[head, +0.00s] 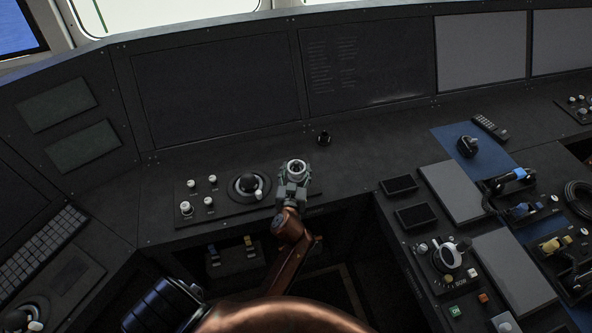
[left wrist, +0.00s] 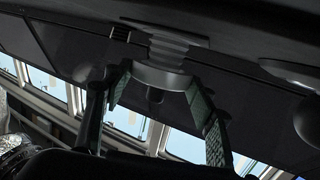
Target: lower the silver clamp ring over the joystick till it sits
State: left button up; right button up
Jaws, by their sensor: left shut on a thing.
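The silver clamp ring (head: 296,167) is held level in my left gripper (head: 293,184), whose jaws are shut on it. In the left wrist view, which looks upside down, the ring (left wrist: 160,79) lies between the two green-grey pads of the left gripper (left wrist: 156,84). The joystick's light grey ribbed boot (left wrist: 180,48) shows between the ring and its base plate. A short dark knob (left wrist: 155,96) shows through the ring, so the ring appears to be around the joystick. Whether it touches the boot I cannot tell. My right gripper is not in view.
A dark trackball (head: 249,182) in a round base is just left of the gripper, with several white-capped knobs (head: 186,208) beyond it. A small black knob (head: 323,138) stands behind right. A console edge and open gap lie in front.

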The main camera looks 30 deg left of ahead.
aim_at(296, 176)
pick_arm(q)
jog(key=shift+f, duration=0.2)
jog(key=shift+f+b, duration=0.5)
jog(key=shift+b, duration=0.1)
jog(key=shift+f+b, duration=0.75)
jog(key=shift+f, duration=0.2)
jog(key=o, duration=1.3)
